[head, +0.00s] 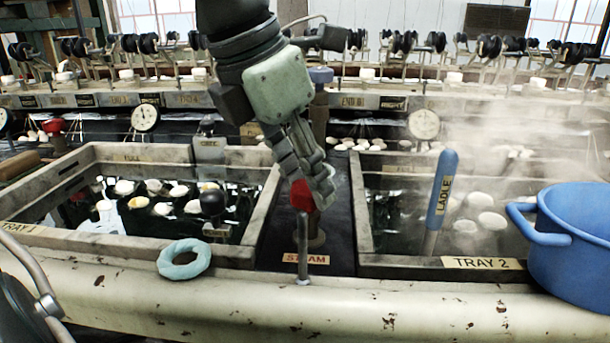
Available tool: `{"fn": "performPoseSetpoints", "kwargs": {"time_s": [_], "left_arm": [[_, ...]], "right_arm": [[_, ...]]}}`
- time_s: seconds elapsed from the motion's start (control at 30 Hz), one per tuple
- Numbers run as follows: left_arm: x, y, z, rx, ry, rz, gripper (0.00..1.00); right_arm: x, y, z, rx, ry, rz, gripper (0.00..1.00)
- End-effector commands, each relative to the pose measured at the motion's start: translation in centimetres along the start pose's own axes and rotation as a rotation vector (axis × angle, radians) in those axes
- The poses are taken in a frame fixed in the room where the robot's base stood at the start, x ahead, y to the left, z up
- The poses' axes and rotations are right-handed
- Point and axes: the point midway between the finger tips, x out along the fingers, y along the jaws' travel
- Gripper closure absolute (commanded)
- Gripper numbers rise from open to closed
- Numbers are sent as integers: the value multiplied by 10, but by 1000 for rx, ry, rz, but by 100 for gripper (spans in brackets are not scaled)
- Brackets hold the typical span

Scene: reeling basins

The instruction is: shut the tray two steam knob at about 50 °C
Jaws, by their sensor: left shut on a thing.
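The red steam knob (301,196) stands above the STEAM label (305,258), between the two trays. My left gripper (316,184) reaches down from above and is shut on this knob; its fingers hide part of it. The tray two basin (366,235), with its TRAY 2 label (482,263), is on the right and holds dark water with pale cocoons (487,221). Steam rises over it. The round dial (424,124) behind this tray is too small to read. My right gripper is not in view.
A blue ladle (441,200) stands in tray two and a blue pot (575,245) is at the far right. Tray one (90,243) is on the left, with a pale blue ring (184,259) on its front edge. Reeling spools line the back.

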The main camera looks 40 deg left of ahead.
Motion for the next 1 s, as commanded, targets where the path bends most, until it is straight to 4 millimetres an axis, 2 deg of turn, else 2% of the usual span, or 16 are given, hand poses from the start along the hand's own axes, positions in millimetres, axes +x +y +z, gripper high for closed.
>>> {"fn": "performPoseSetpoints", "kwargs": {"time_s": [0.37,0.5,0.77,1.0], "left_arm": [[0,2,1,196,-1,-86,91],[-1,2,1,315,1,-136,91],[-2,4,2,544,2,-230,91],[-2,5,3,754,4,-318,91]], "right_arm": [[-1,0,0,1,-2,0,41],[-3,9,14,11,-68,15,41],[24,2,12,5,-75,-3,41],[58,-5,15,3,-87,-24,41]]}}
